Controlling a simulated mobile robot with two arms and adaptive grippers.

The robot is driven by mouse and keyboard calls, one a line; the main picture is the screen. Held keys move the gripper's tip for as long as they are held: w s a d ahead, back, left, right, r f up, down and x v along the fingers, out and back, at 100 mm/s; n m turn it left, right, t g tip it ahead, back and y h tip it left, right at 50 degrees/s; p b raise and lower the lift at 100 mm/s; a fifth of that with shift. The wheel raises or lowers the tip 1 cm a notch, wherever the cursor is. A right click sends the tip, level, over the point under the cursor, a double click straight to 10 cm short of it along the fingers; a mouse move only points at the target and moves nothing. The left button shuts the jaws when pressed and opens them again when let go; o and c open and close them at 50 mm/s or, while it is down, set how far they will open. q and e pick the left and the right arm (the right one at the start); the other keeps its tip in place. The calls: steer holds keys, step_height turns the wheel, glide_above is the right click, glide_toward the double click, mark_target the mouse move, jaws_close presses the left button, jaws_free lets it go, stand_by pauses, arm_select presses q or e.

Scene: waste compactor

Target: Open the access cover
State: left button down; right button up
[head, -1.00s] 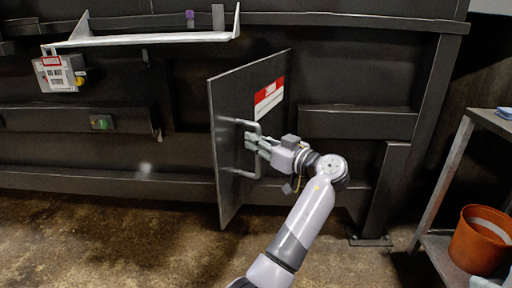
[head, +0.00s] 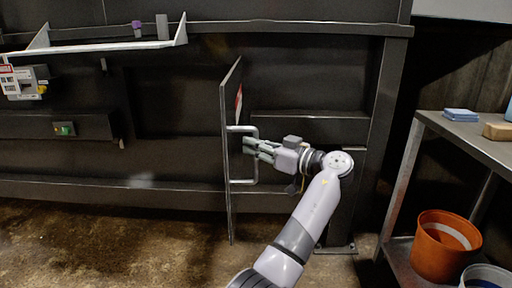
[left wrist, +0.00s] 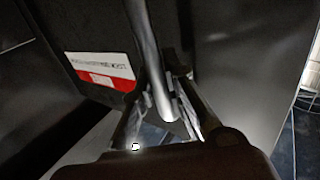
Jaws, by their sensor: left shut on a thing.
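The access cover (head: 231,185) is a dark metal panel standing out from the machine wall, seen almost edge-on in the head view. Its red and white label (left wrist: 103,70) shows in the left wrist view. A grey bar handle (head: 244,182) sticks out from the cover's right-hand face; it also shows as a bar (left wrist: 152,50) in the left wrist view. My left gripper (head: 254,148) is shut on this handle, with its fingers on either side of the bar. The exact finger contact is partly hidden. My right gripper is not in view.
A metal shelf unit (head: 470,142) stands at the right, with an orange bucket (head: 438,250) on its lower level and a sponge (head: 460,114) on top. A white-edged ledge (head: 100,48) and a control box (head: 22,82) are on the wall at left. The floor (head: 110,235) at left is clear.

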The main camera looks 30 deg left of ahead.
arm_select(q)
steer(key=shift+f, duration=0.1)
steer(key=c, duration=1.6)
jaws_free()
steer(key=shift+d, duration=0.1)
steer(key=s+d, duration=0.1)
steer(key=d, duration=1)
steer(key=shift+d, duration=0.35)
